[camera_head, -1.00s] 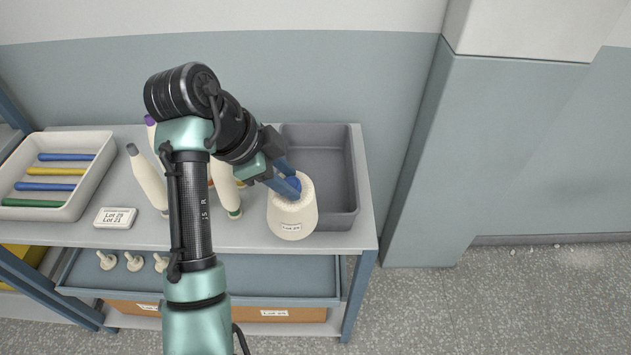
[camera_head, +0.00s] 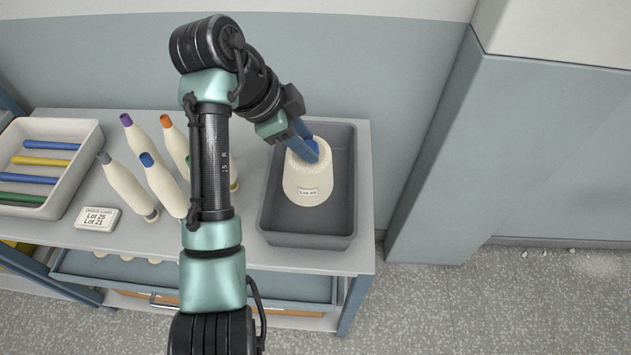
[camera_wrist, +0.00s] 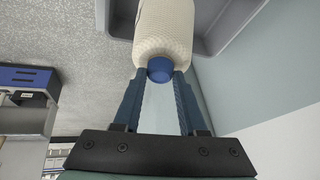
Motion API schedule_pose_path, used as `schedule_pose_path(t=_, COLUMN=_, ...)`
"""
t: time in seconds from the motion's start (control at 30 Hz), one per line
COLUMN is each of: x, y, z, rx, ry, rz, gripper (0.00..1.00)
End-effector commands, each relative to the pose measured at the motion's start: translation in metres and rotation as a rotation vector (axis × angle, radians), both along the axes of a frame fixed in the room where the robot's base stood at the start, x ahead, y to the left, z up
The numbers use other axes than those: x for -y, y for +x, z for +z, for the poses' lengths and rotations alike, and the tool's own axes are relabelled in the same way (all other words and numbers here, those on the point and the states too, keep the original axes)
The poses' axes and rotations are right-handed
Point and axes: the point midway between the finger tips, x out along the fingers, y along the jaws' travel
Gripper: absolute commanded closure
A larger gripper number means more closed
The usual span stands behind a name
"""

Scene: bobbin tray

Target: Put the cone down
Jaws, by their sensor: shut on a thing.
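The cream yarn cone (camera_head: 308,183) has a blue tip and a small lot label on its front. In the head view it appears over or inside the grey tray (camera_head: 306,239); I cannot tell whether its base touches the tray floor. My gripper (camera_head: 309,148) is shut on the cone's blue top from above. In the wrist view the blue tip (camera_wrist: 160,68) sits between the two fingertips (camera_wrist: 160,78), with the cone's cream body (camera_wrist: 163,32) beyond. The tray wall (camera_wrist: 222,38) shows beside the cone there.
Several cream bobbins with coloured tips (camera_head: 130,188) stand left of my arm. A white tray (camera_head: 88,160) with coloured rods is at far left. Bare table (camera_head: 255,254) shows in front of the grey tray.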

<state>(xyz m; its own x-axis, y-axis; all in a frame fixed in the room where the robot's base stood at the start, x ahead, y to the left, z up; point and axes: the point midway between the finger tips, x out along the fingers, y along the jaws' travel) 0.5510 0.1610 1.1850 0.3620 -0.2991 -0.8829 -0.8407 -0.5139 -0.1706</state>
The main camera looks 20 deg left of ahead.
Motion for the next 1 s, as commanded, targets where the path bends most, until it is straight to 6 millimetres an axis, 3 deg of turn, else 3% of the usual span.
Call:
schedule_pose_path(t=0.1, x=-0.003, y=0.005, z=0.011, rx=-0.057, ry=-0.048, rz=0.107, gripper=1.0)
schedule_pose_path(t=0.33, x=-0.006, y=0.01, z=0.01, rx=-0.154, ry=-0.125, rz=0.293, gripper=1.0)
schedule_pose_path(t=0.6, x=-0.006, y=0.009, z=-0.037, rx=-0.171, ry=-0.137, rz=0.322, gripper=1.0)
schedule_pose_path(t=1.0, x=-0.007, y=0.01, z=-0.085, rx=-0.169, ry=-0.135, rz=0.319, gripper=1.0)
